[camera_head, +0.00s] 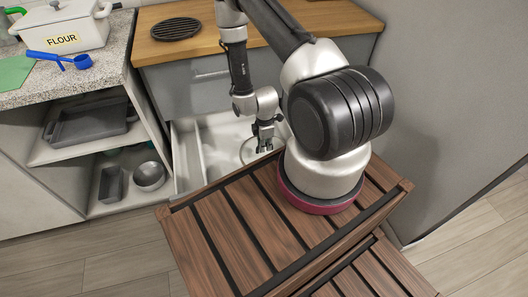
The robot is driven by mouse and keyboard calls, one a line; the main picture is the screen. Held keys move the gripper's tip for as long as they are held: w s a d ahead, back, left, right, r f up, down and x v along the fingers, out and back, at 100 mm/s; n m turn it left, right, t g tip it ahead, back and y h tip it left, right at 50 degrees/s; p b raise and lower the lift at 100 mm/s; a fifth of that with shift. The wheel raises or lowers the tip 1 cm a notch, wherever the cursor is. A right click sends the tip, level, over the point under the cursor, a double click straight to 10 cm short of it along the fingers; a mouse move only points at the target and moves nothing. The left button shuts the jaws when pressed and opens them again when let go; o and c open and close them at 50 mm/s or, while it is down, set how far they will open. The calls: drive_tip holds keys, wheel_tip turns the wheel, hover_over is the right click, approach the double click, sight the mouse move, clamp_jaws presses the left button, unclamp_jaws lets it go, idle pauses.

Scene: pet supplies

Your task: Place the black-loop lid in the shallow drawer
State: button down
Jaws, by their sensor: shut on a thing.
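The drawer (190,160) is pulled open below the wooden worktop, with a pale interior and a divider along its left side. My gripper (264,147) points down into the drawer's opening. It is shut on the lid (243,151), which shows as a thin, pale, see-through round rim around the fingertips. The black loop is hidden or merges with the dark fingers. My arm covers the lid's right side. I cannot tell whether the lid touches the drawer's bottom.
A dark round trivet (176,28) lies on the wooden worktop (320,15). At left, a speckled counter (105,60) holds a white flour pot (62,30) and blue measuring spoons (60,60). Shelves below hold dark pans (90,125) and a metal bowl (149,177).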

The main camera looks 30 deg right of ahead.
drive_tip(key=shift+f, duration=2.2)
drive_tip(key=c, duration=1.5)
unclamp_jaws()
drive_tip(key=shift+f, duration=0.1)
